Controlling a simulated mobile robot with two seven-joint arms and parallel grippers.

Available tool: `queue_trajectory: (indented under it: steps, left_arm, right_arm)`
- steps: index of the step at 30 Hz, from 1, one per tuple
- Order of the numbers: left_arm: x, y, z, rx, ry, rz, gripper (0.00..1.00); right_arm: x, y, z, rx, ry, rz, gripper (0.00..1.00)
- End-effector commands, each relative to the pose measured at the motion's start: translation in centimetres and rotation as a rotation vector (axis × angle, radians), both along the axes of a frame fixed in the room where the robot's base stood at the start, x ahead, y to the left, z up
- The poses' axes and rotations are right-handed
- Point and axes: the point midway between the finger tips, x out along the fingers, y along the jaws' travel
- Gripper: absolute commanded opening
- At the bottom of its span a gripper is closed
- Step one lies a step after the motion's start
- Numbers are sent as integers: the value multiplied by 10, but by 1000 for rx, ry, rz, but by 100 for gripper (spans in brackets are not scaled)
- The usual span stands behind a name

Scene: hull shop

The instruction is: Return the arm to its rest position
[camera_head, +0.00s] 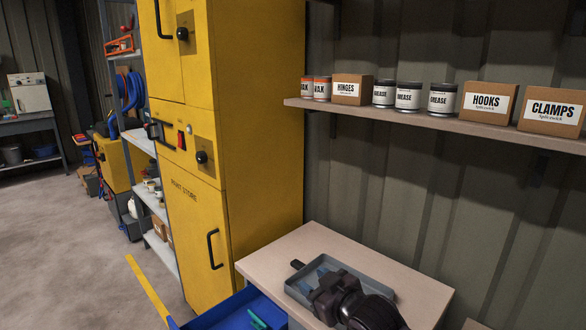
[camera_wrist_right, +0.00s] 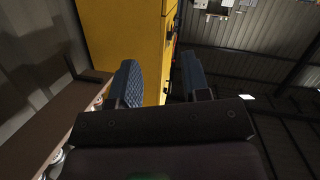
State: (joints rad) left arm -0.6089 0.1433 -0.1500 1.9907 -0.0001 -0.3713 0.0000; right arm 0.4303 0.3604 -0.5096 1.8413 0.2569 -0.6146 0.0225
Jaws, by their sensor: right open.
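My right gripper (camera_head: 326,292) is at the bottom of the head view, dark grey, above or in front of a grey tray (camera_head: 345,264) on the bench. I cannot tell its exact height over the tray. In the right wrist view its two fingers (camera_wrist_right: 161,80) stand apart with nothing between them, and the yellow cabinet (camera_wrist_right: 128,28) shows behind. My gripper and wrist hide part of the tray. My left arm and gripper are not in view.
The light bench top (camera_head: 290,243) stands beside the yellow paint cabinet (camera_head: 258,120). A wall shelf (camera_head: 440,121) above carries cans and boxes. A blue bin (camera_head: 225,312) stands at the bench's left. A small dark piece (camera_head: 297,265) shows at the tray's edge. Open floor (camera_head: 70,250) lies left.

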Motion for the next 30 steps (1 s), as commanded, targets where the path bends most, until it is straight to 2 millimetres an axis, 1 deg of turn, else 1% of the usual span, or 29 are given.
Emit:
queue_trajectory:
  steps: [1, 5, 8, 14, 17, 20, 21, 23, 24, 27, 30]
  left_arm:
    - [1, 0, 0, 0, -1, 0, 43]
    - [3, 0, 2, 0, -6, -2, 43]
    - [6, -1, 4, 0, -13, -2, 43]
    - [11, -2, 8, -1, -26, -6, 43]
    - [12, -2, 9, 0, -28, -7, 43]
    - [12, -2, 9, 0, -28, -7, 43]
    - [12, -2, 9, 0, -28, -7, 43]
    - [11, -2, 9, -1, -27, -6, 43]
    - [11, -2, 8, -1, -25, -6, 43]
    - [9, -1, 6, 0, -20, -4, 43]
    - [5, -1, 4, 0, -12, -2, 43]
  right_arm:
    - [-9, -12, -11, 26, -8, -31, 43]
    - [-28, -44, -33, 67, -35, -112, 43]
    - [-46, -71, -52, 85, -43, -180, 43]
    - [-94, -125, -99, 90, -8, -321, 43]
    - [-124, -152, -126, 80, 38, -394, 43]
    - [-158, -176, -155, 65, 103, -464, 43]
    - [-173, -186, -167, 59, 133, -492, 43]
    - [-197, -198, -184, 53, 179, -530, 43]
    - [-213, -205, -194, 50, 211, -553, 43]
    - [-251, -219, -219, 37, 284, -602, 43]
    - [-281, -224, -236, 29, 343, -628, 43]
